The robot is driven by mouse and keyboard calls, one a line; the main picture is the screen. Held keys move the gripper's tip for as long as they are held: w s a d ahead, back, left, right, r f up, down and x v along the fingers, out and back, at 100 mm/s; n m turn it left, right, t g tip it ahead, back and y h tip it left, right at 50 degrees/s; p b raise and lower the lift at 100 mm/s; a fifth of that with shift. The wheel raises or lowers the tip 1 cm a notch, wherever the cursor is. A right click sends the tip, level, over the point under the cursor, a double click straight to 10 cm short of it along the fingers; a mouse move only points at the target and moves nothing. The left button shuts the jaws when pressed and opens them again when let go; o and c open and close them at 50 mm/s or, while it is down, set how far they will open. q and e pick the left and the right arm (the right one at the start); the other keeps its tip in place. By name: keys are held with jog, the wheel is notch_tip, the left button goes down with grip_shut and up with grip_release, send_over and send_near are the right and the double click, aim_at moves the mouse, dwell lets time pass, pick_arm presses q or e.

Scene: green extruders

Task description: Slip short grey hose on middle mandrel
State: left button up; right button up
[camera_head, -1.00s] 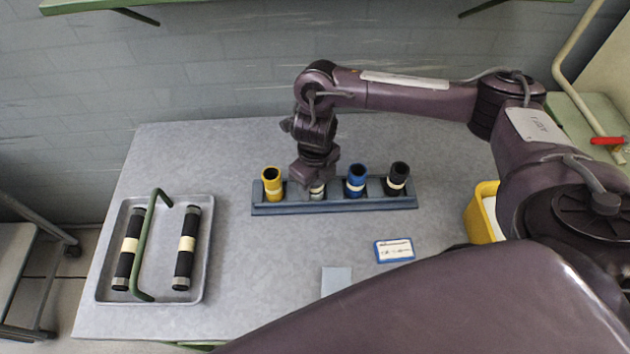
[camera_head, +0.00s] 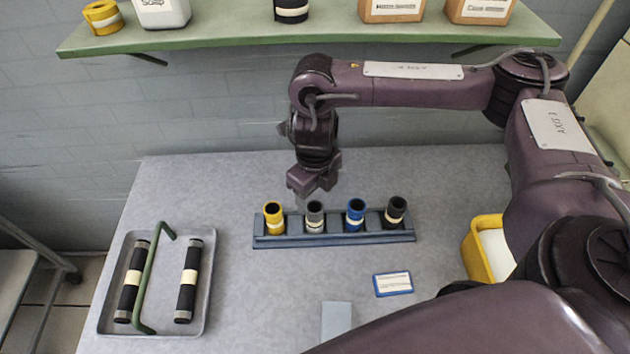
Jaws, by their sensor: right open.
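A short grey hose (camera_head: 315,214) with a pale band stands upright in the blue-grey rack (camera_head: 335,239), between a yellow hose (camera_head: 273,216) and a blue hose (camera_head: 355,213). A black hose (camera_head: 396,210) stands at the rack's right end. My right gripper (camera_head: 312,194) is open and empty, just above the grey hose and apart from it. Its fingertips are small and hard to make out. My left gripper is out of view. I cannot make out which thing is the middle mandrel.
A grey tray (camera_head: 205,296) at left holds two black banded cylinders and a green bent bar (camera_head: 151,270). A blue-framed card (camera_head: 393,284), a grey pad (camera_head: 336,320) and a yellow bin (camera_head: 478,257) lie to the right. A green shelf (camera_head: 300,38) with containers hangs above.

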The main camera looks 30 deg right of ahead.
jog(key=shift+r, duration=1.35)
